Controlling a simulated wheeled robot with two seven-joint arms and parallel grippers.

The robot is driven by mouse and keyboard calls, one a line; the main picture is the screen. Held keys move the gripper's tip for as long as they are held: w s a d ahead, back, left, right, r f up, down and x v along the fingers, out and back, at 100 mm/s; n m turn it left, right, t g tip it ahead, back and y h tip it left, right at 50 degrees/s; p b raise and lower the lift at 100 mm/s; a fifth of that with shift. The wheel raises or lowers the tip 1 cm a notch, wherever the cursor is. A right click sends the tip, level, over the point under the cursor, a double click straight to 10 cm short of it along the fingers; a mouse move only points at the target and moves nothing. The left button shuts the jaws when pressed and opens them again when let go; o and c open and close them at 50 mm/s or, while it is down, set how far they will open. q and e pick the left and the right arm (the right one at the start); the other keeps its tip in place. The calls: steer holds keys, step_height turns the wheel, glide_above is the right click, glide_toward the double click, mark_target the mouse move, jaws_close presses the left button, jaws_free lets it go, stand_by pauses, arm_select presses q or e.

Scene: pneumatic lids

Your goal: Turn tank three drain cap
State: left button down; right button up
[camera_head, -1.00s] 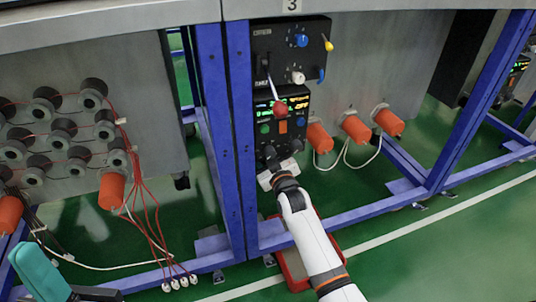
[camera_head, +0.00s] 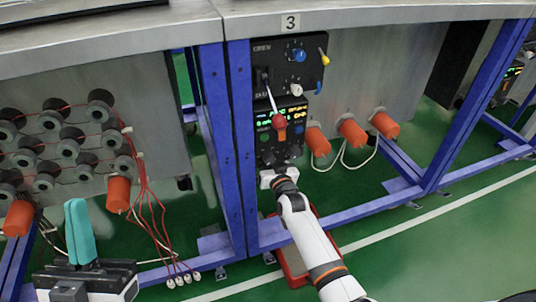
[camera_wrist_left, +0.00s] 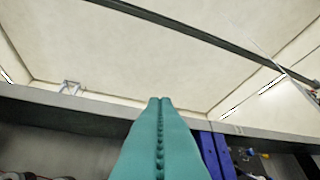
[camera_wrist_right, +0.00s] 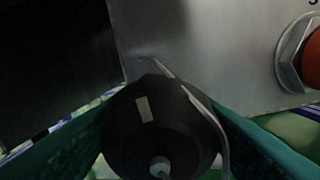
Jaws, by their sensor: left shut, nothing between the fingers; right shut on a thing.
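A black round cap (camera_wrist_right: 160,125) fills the middle of the right wrist view, with a thin curved tether around it. The teal fingers of my right gripper (camera_wrist_right: 162,142) are shut on it from both sides. In the head view my right arm reaches up to the bottom of the black control box (camera_head: 262,60), below the label 3 (camera_head: 290,22); its fingers are mostly hidden there. My left gripper (camera_head: 77,203) is shut and empty, its teal fingers upright in front of the left panel. In the left wrist view the fingers (camera_wrist_left: 160,100) meet and point upward.
Several orange caps (camera_head: 352,132) stick out of the metal panel right of the control box. Blue frame posts (camera_head: 240,130) stand left of it. Black spools with red wires (camera_head: 60,140) cover the left panel. A red tray (camera_head: 290,265) lies on the green floor.

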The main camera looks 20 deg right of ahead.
arm_select(q)
steer(key=shift+w+d+f+g, duration=0.1)
steer(key=shift+w+f+g, duration=0.6)
steer(key=shift+w, duration=0.25)
arm_select(e)
steer(key=shift+m, duration=0.6)
arm_select(q)
steer(key=shift+y, duration=0.3)
arm_select(e)
steer(key=o, duration=1)
arm_select(q)
steer(key=shift+r+p, duration=0.1)
steer(key=shift+p, duration=0.2)
arm_select(e)
steer(key=shift+s, duration=0.1)
